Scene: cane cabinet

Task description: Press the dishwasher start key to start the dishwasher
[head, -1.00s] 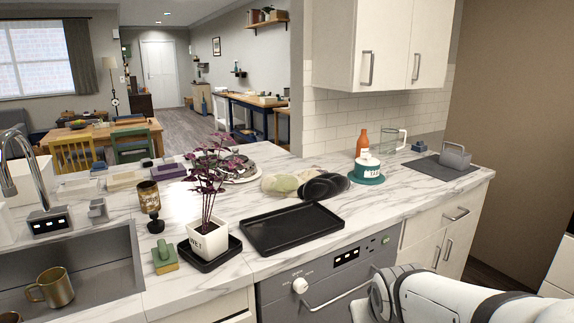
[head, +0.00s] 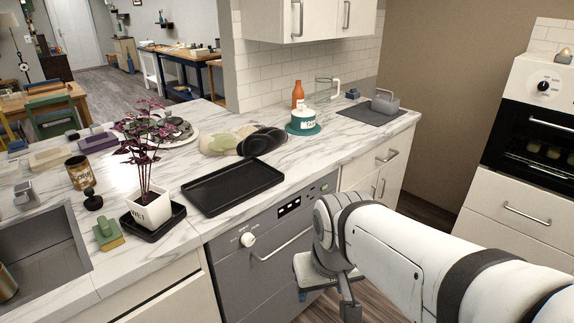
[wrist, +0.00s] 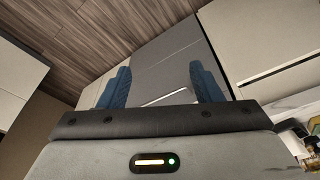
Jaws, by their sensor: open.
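The grey dishwasher (head: 228,282) is built in under the marble counter. Its top panel has a white knob (head: 248,239), a dark display (head: 289,207) and small controls with a green mark (head: 324,188) near the right end. Which of these is the start key is too small to tell. A bar handle (head: 283,244) runs below the panel. My gripper (head: 302,294) is low in front of the dishwasher's right side, largely hidden by my arm. In the wrist view its blue fingers (wrist: 160,85) are apart with nothing held, facing the grey door, and the handle shows between them.
A black tray (head: 232,187) lies on the counter above the dishwasher. A potted plant (head: 150,208) and a green-handled sponge (head: 107,234) stand left of it. White cabinets (head: 385,170) are to the right. An oven (head: 535,130) stands further right. Some wooden floor is free between them.

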